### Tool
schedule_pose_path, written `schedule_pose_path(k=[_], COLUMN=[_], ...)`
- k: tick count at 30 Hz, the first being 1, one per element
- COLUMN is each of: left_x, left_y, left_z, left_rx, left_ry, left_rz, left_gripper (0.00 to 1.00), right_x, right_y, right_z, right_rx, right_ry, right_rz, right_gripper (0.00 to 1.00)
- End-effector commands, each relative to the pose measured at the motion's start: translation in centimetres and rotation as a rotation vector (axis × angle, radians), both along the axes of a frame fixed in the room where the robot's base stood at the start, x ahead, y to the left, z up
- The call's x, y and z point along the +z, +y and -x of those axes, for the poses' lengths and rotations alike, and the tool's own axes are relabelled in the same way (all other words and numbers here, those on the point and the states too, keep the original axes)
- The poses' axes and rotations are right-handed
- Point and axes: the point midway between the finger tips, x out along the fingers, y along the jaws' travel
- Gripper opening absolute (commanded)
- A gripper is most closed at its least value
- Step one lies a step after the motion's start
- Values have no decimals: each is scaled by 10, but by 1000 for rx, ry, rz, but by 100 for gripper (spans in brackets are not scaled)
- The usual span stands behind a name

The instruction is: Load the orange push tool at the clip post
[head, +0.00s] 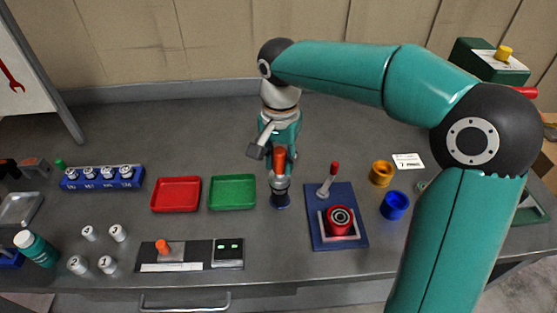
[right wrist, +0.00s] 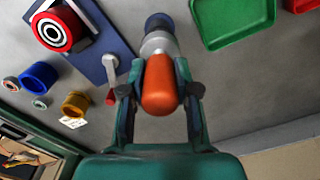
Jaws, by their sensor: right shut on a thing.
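The orange push tool (head: 279,160) is upright near the middle of the table in the head view. In the right wrist view its orange handle (right wrist: 160,85) lies between the two fingers. My right gripper (head: 280,152) is shut on this handle. Below the handle is a silver section (right wrist: 157,43), and below that a dark blue round base (head: 281,201) at the table. I cannot tell where the tool ends and the clip post begins, or whether the tool is seated. My left gripper is not in view.
A green tray (head: 232,192) and a red tray (head: 176,194) lie left of the tool. A blue plate (head: 352,196) with a red-knobbed lever (head: 329,180) and red round part (head: 340,218) is close on the right. Orange (head: 381,173) and blue (head: 395,205) rings lie beyond.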

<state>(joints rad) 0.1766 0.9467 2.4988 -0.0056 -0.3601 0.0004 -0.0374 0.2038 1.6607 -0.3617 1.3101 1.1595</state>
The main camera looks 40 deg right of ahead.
Motion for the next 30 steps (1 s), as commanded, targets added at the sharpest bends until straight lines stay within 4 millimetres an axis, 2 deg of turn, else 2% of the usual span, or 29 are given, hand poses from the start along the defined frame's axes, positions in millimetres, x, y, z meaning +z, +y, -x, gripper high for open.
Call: schedule_pose_path(k=[1,15,30], left_x=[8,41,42], left_y=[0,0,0], left_z=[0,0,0], left_rx=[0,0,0], left_ry=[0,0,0], left_rz=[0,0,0], left_gripper=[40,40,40], right_x=[9,46,48], right_y=[0,0,0], right_z=[0,0,0], right_rx=[0,0,0], right_ry=[-2,-2,-2], right_rz=[0,0,0], right_gripper=[0,0,0])
